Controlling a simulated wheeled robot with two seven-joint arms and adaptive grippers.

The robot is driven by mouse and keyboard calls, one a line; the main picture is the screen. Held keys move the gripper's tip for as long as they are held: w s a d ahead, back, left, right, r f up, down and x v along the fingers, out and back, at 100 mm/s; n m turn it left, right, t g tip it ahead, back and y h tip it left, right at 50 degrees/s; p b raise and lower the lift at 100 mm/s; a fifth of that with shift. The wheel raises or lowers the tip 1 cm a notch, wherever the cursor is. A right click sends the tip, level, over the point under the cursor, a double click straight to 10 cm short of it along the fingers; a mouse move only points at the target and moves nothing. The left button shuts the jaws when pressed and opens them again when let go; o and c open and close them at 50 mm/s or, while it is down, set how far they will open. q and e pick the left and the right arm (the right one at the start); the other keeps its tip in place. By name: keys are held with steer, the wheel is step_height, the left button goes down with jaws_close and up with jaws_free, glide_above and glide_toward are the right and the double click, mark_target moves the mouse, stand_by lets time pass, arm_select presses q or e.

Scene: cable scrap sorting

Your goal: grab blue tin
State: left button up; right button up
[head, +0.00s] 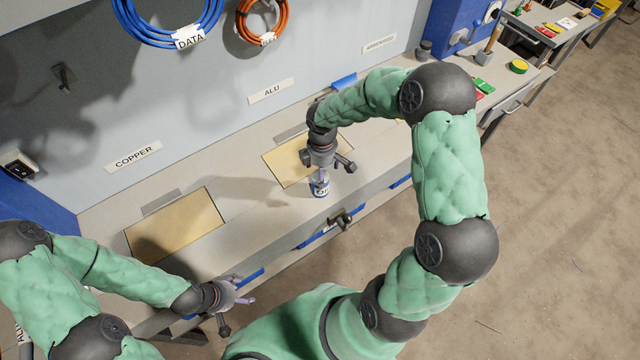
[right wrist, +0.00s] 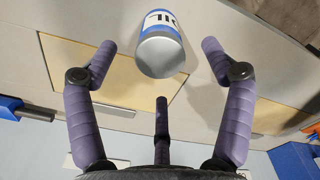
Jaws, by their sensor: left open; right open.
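The blue tin (head: 320,187) has a blue and white label and a grey end. It stands on the workbench just in front of the right gripper (head: 328,162). In the right wrist view the tin (right wrist: 161,48) sits between and beyond the spread purple fingers of the right gripper (right wrist: 160,62), with gaps on both sides. Part of its lettering shows there. My left gripper (head: 240,297) is open and empty, low at the bench's front edge, away from the tin.
The workbench (head: 255,210) has two tan panels, one at left (head: 175,225) and one behind the tin (head: 288,162). A dark clamp-like fitting (head: 341,219) is on the front edge. The wall has COPPER and ALU labels, a blue cable coil (head: 170,40) and an orange one (head: 240,30).

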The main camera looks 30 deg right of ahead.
steer(key=f, duration=0.3)
steer(key=f+b, duration=0.1)
steer(key=f, duration=0.1)
steer(key=shift+w+a+f, duration=0.1)
steer(key=shift+w, duration=0.2)
steer(key=c, duration=1.4)
steer(key=shift+c, duration=0.2)
